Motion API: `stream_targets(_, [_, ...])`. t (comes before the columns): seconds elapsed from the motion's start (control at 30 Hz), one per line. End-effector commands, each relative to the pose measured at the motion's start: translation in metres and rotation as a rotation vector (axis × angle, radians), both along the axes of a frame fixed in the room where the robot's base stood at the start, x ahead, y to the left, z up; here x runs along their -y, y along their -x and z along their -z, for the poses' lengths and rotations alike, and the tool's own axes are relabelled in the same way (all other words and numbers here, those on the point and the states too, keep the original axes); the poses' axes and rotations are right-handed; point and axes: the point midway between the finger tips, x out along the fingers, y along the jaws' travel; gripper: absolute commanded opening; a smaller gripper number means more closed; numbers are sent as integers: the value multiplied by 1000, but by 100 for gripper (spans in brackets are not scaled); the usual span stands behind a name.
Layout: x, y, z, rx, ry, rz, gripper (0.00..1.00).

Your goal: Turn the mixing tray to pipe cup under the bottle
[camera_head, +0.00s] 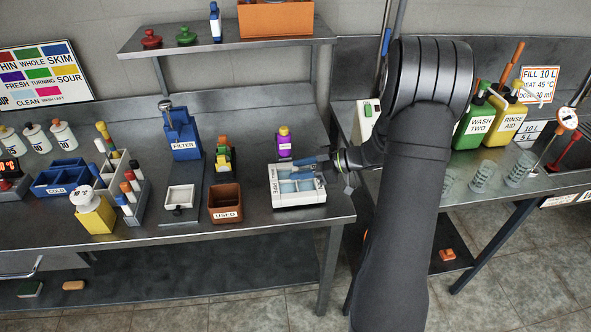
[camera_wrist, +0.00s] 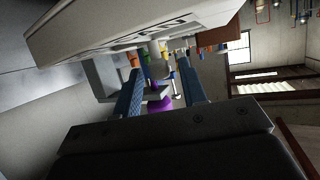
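My gripper (camera_head: 314,163) is at the tray's back right. Its blue fingers (camera_wrist: 162,68) are apart, with a white knob between them; I cannot tell if they touch it.
A brown USED bin (camera_head: 225,214) and a small white dish (camera_head: 180,197) stand left of the tray. A gap separates this bench from the right one.

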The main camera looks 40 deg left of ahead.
Motion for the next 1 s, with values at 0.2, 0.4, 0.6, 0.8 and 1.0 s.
stream_targets(0.2, [-14, 7, 6, 0, 0, -1, 38])
stream_targets(0.4, [-15, 8, 7, 0, 0, 0, 38])
stream_targets(0.6, [-15, 8, 7, 0, 0, 0, 15])
stream_targets(0.8, [-14, 7, 7, 0, 0, 0, 0])
stream_targets(1.0, [-14, 8, 6, -1, 0, 14, 0])
